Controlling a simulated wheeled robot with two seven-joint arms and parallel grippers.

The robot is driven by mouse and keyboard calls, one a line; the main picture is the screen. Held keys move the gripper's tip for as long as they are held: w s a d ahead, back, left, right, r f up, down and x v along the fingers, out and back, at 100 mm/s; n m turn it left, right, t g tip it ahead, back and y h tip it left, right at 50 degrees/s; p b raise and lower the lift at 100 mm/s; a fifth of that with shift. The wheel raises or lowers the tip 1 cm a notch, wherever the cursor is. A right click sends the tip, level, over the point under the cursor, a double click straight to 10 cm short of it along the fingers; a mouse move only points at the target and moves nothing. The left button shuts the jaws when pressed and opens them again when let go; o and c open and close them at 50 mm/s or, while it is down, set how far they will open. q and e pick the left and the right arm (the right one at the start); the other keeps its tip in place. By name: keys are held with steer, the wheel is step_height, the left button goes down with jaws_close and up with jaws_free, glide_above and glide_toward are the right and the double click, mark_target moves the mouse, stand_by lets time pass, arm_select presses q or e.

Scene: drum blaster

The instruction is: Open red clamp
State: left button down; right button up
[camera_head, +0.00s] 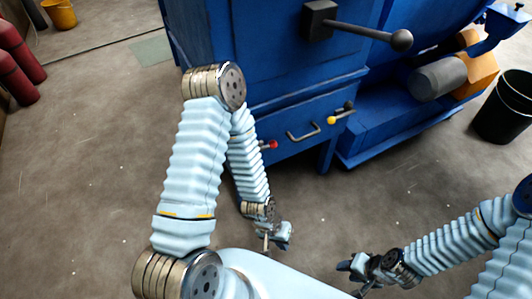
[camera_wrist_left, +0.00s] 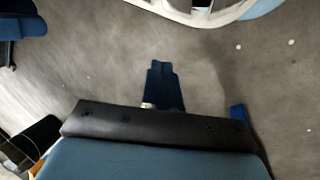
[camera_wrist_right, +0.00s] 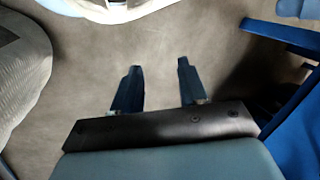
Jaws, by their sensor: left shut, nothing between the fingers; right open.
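My right gripper (camera_head: 352,270) is low at the bottom centre-right, away from the machine. In the right wrist view its fingers (camera_wrist_right: 158,70) are apart and empty.
The blue machine (camera_head: 270,60) fills the back. Its panel has a bar handle (camera_head: 303,133) and a yellow-knobbed clamp (camera_head: 333,119). A black ball-ended lever (camera_head: 400,40) sticks out above. A black bin (camera_head: 503,108) stands right, red cylinders (camera_head: 18,60) left. Floor before the machine is clear.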

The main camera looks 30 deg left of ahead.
arm_select(q)
steer(key=s+f+m+g+y+b, duration=0.2)
steer(key=s+f+m+g+b, duration=0.1)
steer(key=s+f+m+g, duration=0.3)
steer(key=s+a+f+m+g+y+b, duration=0.1)
steer(key=s+a+f+m+y+b, duration=0.1)
steer(key=a+f+m+y, duration=0.3)
steer(key=w+a+m+t+y+b, duration=0.1)
steer(key=w+a+m+y+b, duration=0.1)
steer(key=w+a+m+y, duration=0.5)
steer(key=w+a+r+m+t+y+b, duration=0.1)
steer(key=w+a+r+t+y+b, duration=0.1)
steer(key=w+r+t+y, duration=0.45)
steer(key=w+d+r+m+t+y+b, duration=0.2)
steer(key=w+d+r+m+t+y, duration=0.3)
steer(key=w+d+t, duration=0.5)
steer(key=shift+w+d+r+t, duration=0.15)
steer(key=shift+w+r+t, duration=0.6)
steer(key=shift+t, duration=0.5)
